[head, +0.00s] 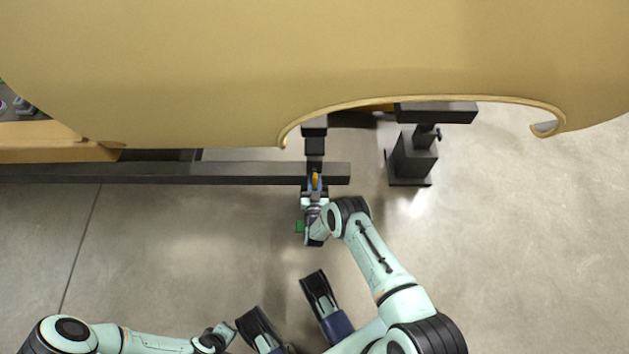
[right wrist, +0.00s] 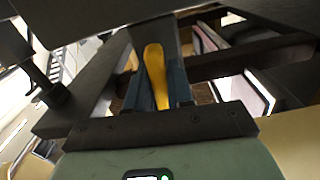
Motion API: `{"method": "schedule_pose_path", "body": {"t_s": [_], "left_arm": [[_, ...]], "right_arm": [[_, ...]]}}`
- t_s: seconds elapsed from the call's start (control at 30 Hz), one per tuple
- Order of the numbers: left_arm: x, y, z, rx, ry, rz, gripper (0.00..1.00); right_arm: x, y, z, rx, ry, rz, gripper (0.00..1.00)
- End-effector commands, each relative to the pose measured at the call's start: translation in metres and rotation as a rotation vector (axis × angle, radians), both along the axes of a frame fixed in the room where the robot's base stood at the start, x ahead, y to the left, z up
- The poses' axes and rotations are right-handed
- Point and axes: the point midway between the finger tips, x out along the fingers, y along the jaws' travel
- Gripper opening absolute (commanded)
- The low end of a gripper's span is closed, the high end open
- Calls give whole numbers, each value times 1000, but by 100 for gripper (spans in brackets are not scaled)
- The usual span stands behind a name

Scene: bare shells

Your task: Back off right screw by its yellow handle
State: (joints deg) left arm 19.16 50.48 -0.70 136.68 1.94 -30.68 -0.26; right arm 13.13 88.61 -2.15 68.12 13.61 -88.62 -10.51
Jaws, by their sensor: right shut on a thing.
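The yellow handle (right wrist: 155,76) stands between the two fingers of my right gripper (right wrist: 160,85) in the right wrist view, and the fingers are closed on it. In the head view the yellow handle (head: 316,181) is a small spot at the right part of the dark beam, with my right gripper (head: 315,188) at it. The screw itself is hidden behind the gripper and the beam. My left gripper (head: 222,335) is low in the head view, away from the beam; its fingers are too small to read.
A large tan shell (head: 300,60) with a curved cut-out hangs over the far side. A long dark beam (head: 150,173) runs from the left. A dark stand (head: 412,160) stands to the right of the beam's end. The concrete floor (head: 520,240) is clear at right.

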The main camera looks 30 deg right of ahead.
Motion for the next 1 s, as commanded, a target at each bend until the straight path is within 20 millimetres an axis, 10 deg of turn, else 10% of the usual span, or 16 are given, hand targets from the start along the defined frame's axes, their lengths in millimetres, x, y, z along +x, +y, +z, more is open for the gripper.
{"method": "schedule_pose_path", "body": {"t_s": [0.8,0.87,1.0], "left_arm": [[-3,0,-2,-1,9,0,0],[-3,0,-2,-1,9,0,0],[-3,0,-2,-1,9,0,0]], "right_arm": [[1,-2,2,-107,59,-2,0],[1,-2,2,-107,59,-2,39],[1,-1,1,-105,60,-1,43]]}}
